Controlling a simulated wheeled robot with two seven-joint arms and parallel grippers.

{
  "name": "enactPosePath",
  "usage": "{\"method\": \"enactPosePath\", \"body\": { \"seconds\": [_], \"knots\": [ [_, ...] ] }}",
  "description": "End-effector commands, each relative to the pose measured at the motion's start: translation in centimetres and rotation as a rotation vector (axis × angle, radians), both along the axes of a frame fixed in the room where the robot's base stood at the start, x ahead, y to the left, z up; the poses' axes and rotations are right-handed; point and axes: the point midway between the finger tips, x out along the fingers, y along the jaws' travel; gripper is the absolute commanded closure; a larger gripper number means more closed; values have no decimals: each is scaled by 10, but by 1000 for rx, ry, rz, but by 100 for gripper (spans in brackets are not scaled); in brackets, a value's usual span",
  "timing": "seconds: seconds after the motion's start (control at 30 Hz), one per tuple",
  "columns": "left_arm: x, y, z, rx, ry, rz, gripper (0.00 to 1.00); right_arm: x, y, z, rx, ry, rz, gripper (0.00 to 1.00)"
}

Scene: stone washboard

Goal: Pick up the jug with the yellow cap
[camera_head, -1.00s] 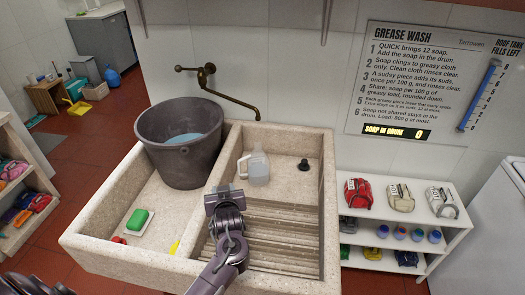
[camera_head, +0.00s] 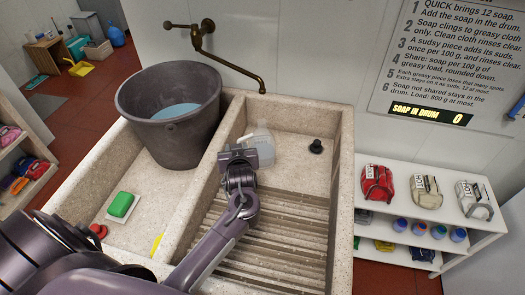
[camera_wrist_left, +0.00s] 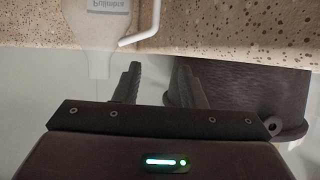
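A translucent whitish jug (camera_head: 265,150) stands in the right basin of the stone sink (camera_head: 345,200), near its left wall. I see no yellow cap on it. My left gripper (camera_head: 238,152) is just in front and left of the jug and hides part of it. In the left wrist view, the jug (camera_wrist_left: 108,40) shows inverted with a label and a white curved handle, beyond the fingers and to their left. The left gripper (camera_wrist_left: 158,70) is open there, with nothing between its fingers. My right gripper is not in view.
A dark bucket of water (camera_head: 170,140) stands in the left basin, close to my left gripper. Green soap (camera_head: 121,204) lies on a dish at the left. A brass tap (camera_head: 240,72) reaches over the sink. A black plug (camera_head: 316,146) sits right of the jug.

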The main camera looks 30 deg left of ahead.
Motion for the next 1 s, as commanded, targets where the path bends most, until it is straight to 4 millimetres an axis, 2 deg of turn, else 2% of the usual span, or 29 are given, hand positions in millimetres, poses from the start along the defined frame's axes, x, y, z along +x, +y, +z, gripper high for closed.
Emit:
{"method": "enactPosePath", "body": {
  "seconds": [0.03, 0.23, 0.37, 1.0],
  "knots": [
    [0, 0, -14, 0, 0, 0, 63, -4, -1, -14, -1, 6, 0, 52],
    [0, 0, -35, 0, 0, 0, 63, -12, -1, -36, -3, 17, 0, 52],
    [5, 3, -38, 1, -1, 1, 63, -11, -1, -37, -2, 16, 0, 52],
    [60, 33, -70, 0, 0, 1, 63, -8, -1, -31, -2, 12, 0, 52]
  ]
}}
